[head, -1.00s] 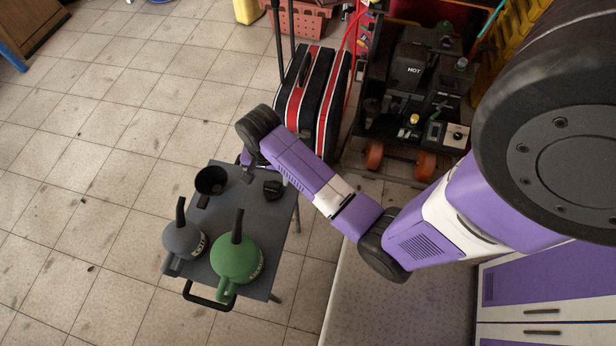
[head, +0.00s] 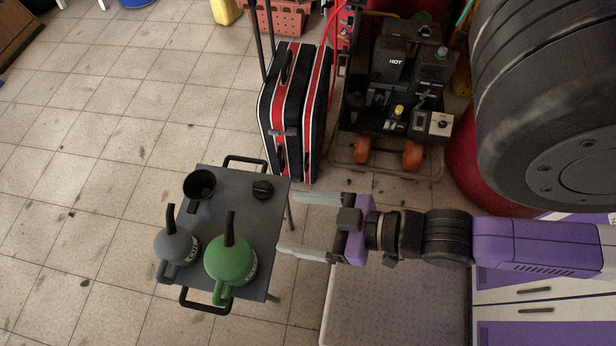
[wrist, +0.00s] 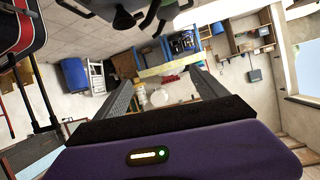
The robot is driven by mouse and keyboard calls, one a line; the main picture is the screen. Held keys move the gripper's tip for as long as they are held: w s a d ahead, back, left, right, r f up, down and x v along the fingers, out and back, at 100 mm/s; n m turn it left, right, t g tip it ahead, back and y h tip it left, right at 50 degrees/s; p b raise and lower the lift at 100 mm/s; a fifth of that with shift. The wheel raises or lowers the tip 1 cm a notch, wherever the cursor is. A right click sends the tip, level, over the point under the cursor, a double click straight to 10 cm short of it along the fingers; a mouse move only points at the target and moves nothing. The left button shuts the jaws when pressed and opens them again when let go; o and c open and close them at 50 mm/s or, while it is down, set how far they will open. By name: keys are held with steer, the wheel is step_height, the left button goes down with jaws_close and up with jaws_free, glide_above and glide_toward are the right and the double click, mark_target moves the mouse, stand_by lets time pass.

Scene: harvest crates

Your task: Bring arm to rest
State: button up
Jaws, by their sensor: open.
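My gripper (head: 300,225) is open and empty in the head view. Its two grey fingers point left, spread apart, beside the right edge of a small dark grey table (head: 218,215). My purple arm reaches in from the right side of the picture. In the wrist view my gripper (wrist: 160,88) also shows open, with nothing between its fingers.
The table holds a green watering can (head: 231,260), a grey watering can (head: 174,246), a black cup (head: 199,184) and a small black object (head: 262,190). A black-and-red suitcase (head: 293,110) and a machine (head: 392,85) stand behind. Tiled floor at left is clear.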

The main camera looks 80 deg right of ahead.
steer(key=shift+n+t, duration=0.7)
steer(key=r, duration=0.1)
steer(key=s+r, duration=0.1)
steer(key=r, duration=0.3)
steer(key=shift+s+a+r, duration=0.2)
steer(key=shift+s+a, duration=0.05)
steer(key=shift+a, duration=0.1)
